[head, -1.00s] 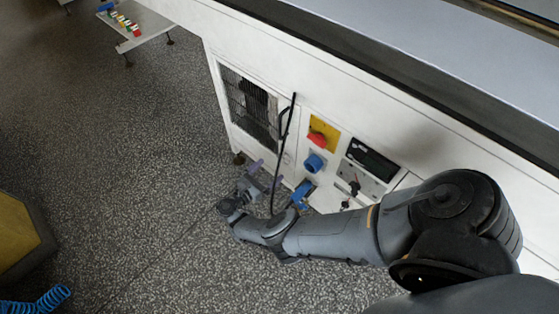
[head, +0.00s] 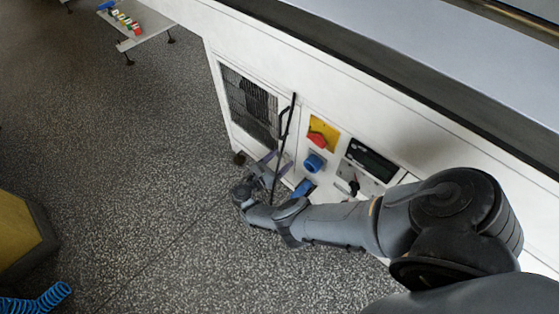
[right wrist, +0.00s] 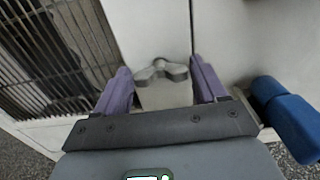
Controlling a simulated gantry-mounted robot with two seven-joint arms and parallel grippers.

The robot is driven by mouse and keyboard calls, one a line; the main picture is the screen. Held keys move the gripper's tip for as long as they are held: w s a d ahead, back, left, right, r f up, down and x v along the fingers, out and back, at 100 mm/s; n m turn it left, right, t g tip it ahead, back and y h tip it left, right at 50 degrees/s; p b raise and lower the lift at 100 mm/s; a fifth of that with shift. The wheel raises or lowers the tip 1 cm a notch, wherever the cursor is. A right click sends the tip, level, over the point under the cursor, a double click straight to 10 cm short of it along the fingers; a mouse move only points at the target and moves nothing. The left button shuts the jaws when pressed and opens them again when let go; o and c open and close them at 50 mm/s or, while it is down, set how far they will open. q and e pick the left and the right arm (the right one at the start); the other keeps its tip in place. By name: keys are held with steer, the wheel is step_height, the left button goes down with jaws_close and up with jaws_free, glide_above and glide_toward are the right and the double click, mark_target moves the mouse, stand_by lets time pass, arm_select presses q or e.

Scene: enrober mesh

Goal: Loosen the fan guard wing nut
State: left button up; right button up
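The fan guard is a dark wire grille (head: 250,105) low on the white machine's side; it also shows at the left of the right wrist view (right wrist: 45,60). The wing nut (right wrist: 161,71) is grey with two rounded wings, on the white panel right of the grille. My right gripper (head: 270,166) is down by the panel. In the right wrist view its purple fingers stand apart, one on each side of the wing nut, with visible gaps. I cannot tell the wing nut apart in the head view. My left gripper is not in view.
A blue handle (right wrist: 288,115) sits close to the right of my right gripper.

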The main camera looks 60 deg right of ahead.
steer(key=c, duration=0.6)
steer(key=shift+o, duration=0.2)
